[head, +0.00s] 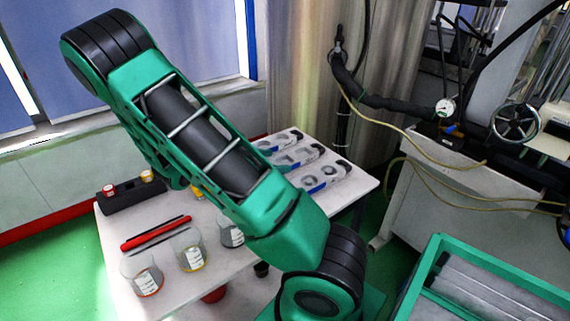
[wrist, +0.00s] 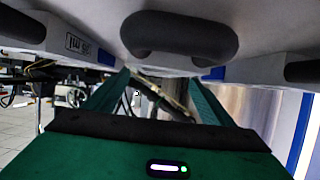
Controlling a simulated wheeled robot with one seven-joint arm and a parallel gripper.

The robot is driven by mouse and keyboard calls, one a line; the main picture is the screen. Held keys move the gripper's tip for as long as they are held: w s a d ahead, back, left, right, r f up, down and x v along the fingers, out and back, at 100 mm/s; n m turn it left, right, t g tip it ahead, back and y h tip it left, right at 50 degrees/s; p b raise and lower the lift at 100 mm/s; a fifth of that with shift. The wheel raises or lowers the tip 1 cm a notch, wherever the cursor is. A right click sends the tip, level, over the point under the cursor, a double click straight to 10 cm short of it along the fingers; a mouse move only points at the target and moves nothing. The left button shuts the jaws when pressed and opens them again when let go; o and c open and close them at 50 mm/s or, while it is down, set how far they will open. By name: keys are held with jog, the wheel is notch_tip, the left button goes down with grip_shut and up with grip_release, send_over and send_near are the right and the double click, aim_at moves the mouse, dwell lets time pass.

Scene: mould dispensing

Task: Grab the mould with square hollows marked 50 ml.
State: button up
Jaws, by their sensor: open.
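Three pale moulds with black handles and blue marks lie on the right of the white table in the head view: a far one (head: 280,141), a middle one (head: 300,157) and a near one (head: 326,177). Their hollow shapes are too small to tell surely. In the wrist view, a black handle (wrist: 180,35) is close ahead, at the top middle. A small label (wrist: 78,44) left of it appears upside down and seems to read 50 ml. My gripper (wrist: 158,88) is open and empty, its green fingers apart near the moulds; my arm hides it in the head view.
On the table's left (head: 108,235) stand several labelled beakers (head: 148,279), a red rod (head: 155,232) and a black holder (head: 130,193). A green-rimmed bin (head: 500,262) is at the lower right. Machinery with hoses stands behind it.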

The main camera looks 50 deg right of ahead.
aim_at(291, 160)
jog(key=x, duration=0.5)
jog(key=shift+a+f, duration=0.1)
jog(key=shift+c, duration=0.4)
jog(key=c, duration=1.5)
jog(key=shift+c, duration=1.1)
